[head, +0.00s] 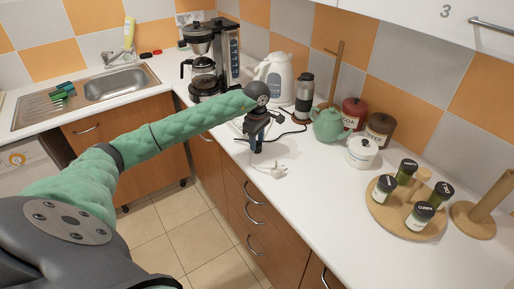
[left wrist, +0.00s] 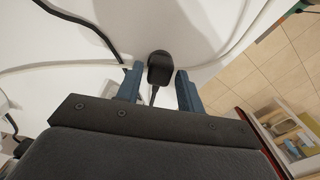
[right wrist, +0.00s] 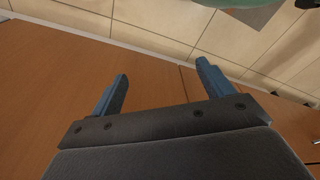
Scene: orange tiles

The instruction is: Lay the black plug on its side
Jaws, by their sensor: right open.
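The black plug (left wrist: 160,68) shows in the left wrist view on the white counter, with its dark cord running toward the gripper. My left gripper (left wrist: 159,72) has its blue fingers apart on either side of the plug, with a narrow gap at each side. In the head view my left gripper (head: 256,146) points down at the counter's front edge, and I cannot make out the black plug there. My right gripper (right wrist: 162,72) is open and empty in the right wrist view, facing wooden cabinet fronts. It is out of the head view.
A white plug (head: 279,171) lies just right of my left gripper. Behind stand a white kettle (head: 274,77), a coffee maker (head: 205,62), a dark flask (head: 304,95) and a green teapot (head: 328,124). A round spice rack (head: 392,207) stands at the right. The front counter between is clear.

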